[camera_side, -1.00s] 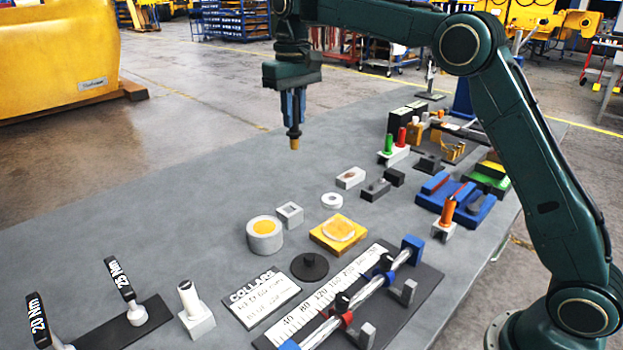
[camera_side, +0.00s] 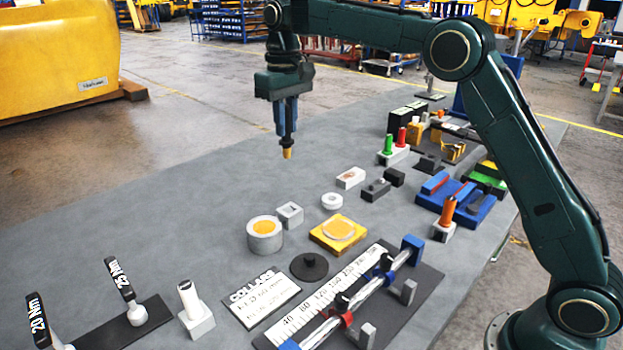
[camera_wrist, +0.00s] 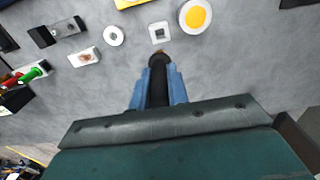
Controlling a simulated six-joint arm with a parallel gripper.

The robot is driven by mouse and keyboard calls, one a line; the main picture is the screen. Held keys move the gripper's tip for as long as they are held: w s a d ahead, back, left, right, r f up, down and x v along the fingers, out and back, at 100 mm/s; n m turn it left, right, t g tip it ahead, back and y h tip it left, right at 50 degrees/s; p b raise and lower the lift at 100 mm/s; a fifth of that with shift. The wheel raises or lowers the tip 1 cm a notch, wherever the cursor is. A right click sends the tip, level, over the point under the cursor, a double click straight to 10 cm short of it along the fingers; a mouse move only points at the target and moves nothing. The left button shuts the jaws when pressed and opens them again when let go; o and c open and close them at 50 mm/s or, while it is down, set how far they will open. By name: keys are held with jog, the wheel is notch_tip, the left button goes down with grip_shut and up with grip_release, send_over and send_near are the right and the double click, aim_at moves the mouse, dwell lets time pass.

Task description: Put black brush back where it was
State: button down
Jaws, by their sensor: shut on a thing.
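My gripper (camera_side: 287,118) is shut on the black brush (camera_side: 288,140) and holds it upright, tan bristle tip down, in the air above the grey table. In the wrist view the brush (camera_wrist: 158,84) sits between the two blue fingers of my gripper (camera_wrist: 159,88), its tip in front of a small grey block with a square hole (camera_wrist: 153,39). That block (camera_side: 283,218) stands on the table, below the brush in the side view. I cannot tell which place the brush came from.
Near the block are a white ring (camera_side: 331,207), a grey cylinder with an orange top (camera_side: 265,244), a pale hollowed block (camera_side: 350,178) and an orange block with a disc (camera_side: 320,238). A dark knobbed disc (camera_side: 309,268) lies closer. The table's left side is mostly clear.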

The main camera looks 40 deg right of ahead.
aim_at(287, 141)
notch_tip(287, 141, down, 17)
jog(key=shift+r, duration=0.15)
dwell(0.8)
jog(key=shift+f, duration=0.25)
jog(key=c, duration=1.3)
grip_release()
jog(key=shift+c, duration=0.2)
notch_tip(287, 141, up, 12)
jog(key=shift+r, duration=0.3)
